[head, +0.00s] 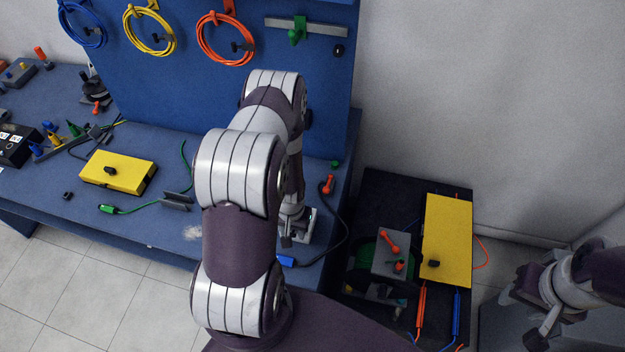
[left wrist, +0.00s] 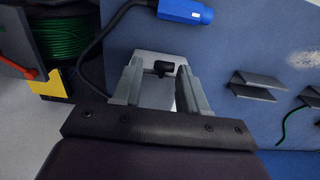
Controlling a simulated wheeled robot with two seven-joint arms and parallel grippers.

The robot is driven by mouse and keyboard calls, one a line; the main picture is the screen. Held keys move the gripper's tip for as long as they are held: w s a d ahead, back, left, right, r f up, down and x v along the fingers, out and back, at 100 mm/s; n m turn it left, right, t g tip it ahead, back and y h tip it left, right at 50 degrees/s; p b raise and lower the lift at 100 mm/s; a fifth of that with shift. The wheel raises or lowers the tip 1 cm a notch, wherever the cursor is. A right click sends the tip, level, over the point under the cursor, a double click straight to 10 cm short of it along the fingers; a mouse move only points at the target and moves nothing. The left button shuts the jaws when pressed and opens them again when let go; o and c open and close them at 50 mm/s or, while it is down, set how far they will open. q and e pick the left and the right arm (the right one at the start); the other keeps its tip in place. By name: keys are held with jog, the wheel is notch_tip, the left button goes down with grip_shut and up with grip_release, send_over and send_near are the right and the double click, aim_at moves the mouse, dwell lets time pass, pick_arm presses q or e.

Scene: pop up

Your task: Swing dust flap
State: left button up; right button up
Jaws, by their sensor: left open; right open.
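A light grey plate with a small black knob (left wrist: 163,68), which looks like the dust flap, lies between the fingers of my left gripper (left wrist: 158,78) in the left wrist view. The gripper is open, one finger on each side of the knob; I cannot tell whether either touches it. In the head view my left gripper (head: 292,238) is low over the right end of the blue bench, and a pale edge of the plate (head: 311,222) shows beside it. My arm hides part of the bench. My right gripper (head: 533,312) is open and empty at the far right.
A black cable with a blue plug (head: 286,261) lies close to my left gripper. A yellow box (head: 118,172) and grey brackets (head: 176,201) are on the blue bench (head: 60,205). A dark cart (head: 385,185) holding a yellow panel (head: 448,240) stands to the right.

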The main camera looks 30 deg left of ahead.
pick_arm(q)
notch_tip(320, 180, down, 2)
jog(key=shift+f+b, duration=0.1)
jog(key=shift+b, duration=0.4)
jog(key=shift+a+r+p, duration=0.2)
jog(key=shift+r+p, duration=0.1)
jog(key=shift+p, duration=0.05)
jog(key=c, duration=0.4)
jog(key=shift+a, duration=0.1)
jog(key=shift+c, duration=1.4)
pick_arm(e)
jog(key=shift+a+f, duration=0.3)
jog(key=shift+f, duration=0.25)
pick_arm(q)
jog(key=shift+r, duration=0.1)
pick_arm(e)
jog(key=shift+r, duration=0.1)
pick_arm(q)
jog(key=shift+w+a+r+p, duration=0.1)
jog(key=shift+w+r+p, duration=0.1)
jog(key=shift+r+p, duration=0.5)
jog(key=shift+w+r+p, duration=0.2)
jog(key=shift+r+p, duration=0.25)
jog(key=shift+r, duration=0.3)
pick_arm(e)
jog(key=shift+r, duration=1.1)
jog(key=shift+s, duration=0.1)
